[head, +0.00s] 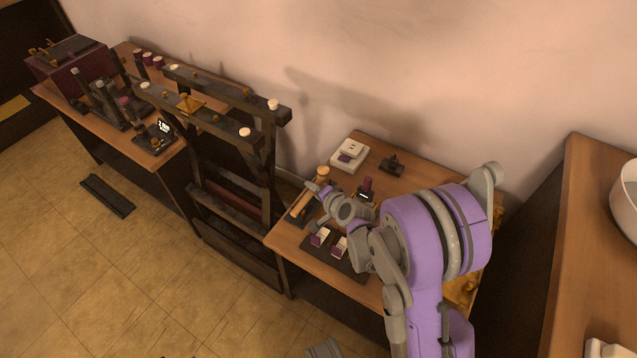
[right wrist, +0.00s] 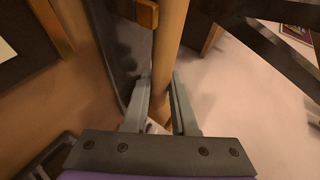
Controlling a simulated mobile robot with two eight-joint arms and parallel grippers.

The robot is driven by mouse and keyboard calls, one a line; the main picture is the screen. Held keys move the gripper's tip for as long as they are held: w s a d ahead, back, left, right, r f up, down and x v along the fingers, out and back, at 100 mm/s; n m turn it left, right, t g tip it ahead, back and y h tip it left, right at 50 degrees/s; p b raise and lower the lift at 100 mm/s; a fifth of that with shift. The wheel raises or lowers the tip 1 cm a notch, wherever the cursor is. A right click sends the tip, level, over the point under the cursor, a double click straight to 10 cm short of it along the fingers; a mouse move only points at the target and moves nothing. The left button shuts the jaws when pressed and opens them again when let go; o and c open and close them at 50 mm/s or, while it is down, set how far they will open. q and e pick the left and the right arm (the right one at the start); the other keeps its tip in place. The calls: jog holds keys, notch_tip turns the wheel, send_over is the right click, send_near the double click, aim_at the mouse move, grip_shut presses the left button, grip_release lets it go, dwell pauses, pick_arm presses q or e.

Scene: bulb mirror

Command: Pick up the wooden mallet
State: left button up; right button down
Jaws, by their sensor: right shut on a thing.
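The wooden mallet (head: 298,207) is at the left side of the small wooden table, with its light wooden handle partly behind my right gripper. My right gripper (head: 316,190) is on the handle. In the right wrist view the round wooden handle (right wrist: 171,35) runs between the two grey fingers of my gripper (right wrist: 160,98), which are shut on it. The mallet's head cannot be made out clearly. Whether the mallet still touches its dark base cannot be told. My left gripper is not in view.
The small table (head: 285,238) also bears a white device (head: 350,153), a small dark block (head: 392,165) and a dark tray (head: 352,267) with white-and-purple pieces. A tall dark wooden frame (head: 268,165) stands close on the left. The wall is right behind.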

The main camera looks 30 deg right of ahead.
notch_tip(320, 180, up, 10)
jog(key=p, duration=0.3)
jog(key=c, duration=1.3)
grip_release()
jog(key=shift+c, duration=0.2)
grip_shut()
